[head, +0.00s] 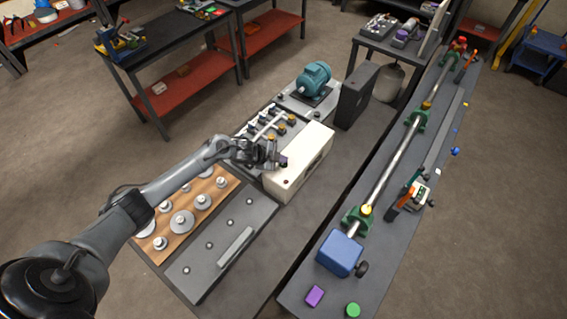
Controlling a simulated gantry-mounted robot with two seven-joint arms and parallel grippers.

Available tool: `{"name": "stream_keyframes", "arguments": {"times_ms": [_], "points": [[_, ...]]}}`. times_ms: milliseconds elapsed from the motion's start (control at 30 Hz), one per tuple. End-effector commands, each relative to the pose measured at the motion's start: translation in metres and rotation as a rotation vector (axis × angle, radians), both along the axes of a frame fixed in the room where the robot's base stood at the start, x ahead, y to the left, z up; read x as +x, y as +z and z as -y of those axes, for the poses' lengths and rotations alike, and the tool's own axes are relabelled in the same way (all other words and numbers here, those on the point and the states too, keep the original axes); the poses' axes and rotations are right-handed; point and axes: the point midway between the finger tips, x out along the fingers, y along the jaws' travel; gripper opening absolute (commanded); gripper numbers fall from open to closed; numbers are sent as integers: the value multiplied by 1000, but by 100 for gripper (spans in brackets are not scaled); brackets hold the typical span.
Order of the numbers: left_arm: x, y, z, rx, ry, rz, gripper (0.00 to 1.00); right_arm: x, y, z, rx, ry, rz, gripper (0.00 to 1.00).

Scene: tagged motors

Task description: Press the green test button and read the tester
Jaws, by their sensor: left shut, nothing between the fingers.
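A cream box (313,146), which may be the tester, stands on the near bench with a small dark red spot on its near end. My left gripper (283,162) is at the box's upper left edge, with its fingers shut and empty. I cannot tell whether the fingertips touch the box. No green button shows clearly on the box; the gripper hides part of that edge. No readout can be made out. My right gripper is not in view.
A teal motor (314,77) sits behind the box, beside a dark upright case (357,96). A wooden board (205,204) with metal discs and a grey plate (222,245) lie to the left. The right bench holds a long shaft, a blue block (340,253) and a green disc (352,310).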

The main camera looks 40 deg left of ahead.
Motion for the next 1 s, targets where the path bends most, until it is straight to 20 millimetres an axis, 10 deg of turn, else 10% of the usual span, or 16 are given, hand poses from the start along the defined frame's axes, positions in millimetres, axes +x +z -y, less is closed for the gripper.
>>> {"name": "stream_keyframes", "arguments": {"times_ms": [1000], "points": [[0,1,0,1,0,-1,0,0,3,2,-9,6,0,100]]}}
